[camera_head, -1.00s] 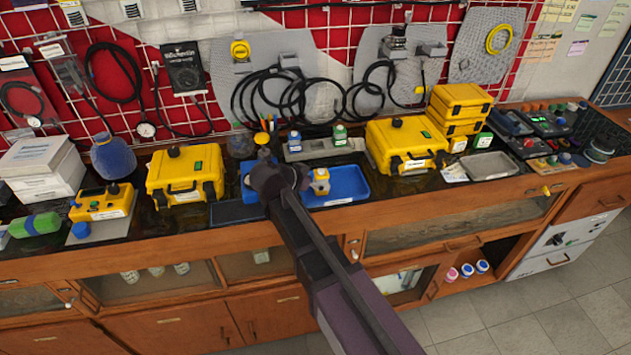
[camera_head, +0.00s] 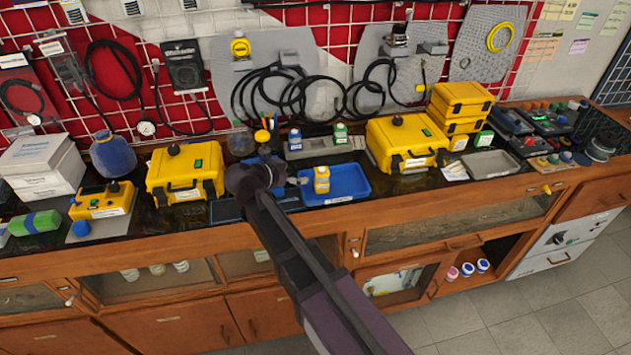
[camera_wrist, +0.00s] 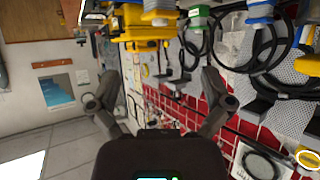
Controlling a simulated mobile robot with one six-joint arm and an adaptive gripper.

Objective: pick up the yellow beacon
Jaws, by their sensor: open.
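The yellow beacon (camera_head: 321,180) looks like a small yellow bottle-shaped piece with a pale top. It stands upright in the blue tray (camera_head: 354,184) on the bench, near the tray's left part. My arm's end is just left of it in the head view and covers part of the tray's left side. My gripper shows in the wrist view (camera_wrist: 163,85) with its two dark fingers spread wide and nothing between them. In the head view my own wrist hides the fingers. I cannot pick out the beacon for sure in the wrist view.
Similar blue (camera_head: 295,139) and green (camera_head: 340,133) pieces stand behind the tray. A yellow case (camera_head: 186,173) is to the left and another yellow case (camera_head: 405,142) to the right. A pen cup (camera_head: 268,131) is behind my wrist. Cables hang on the back wall.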

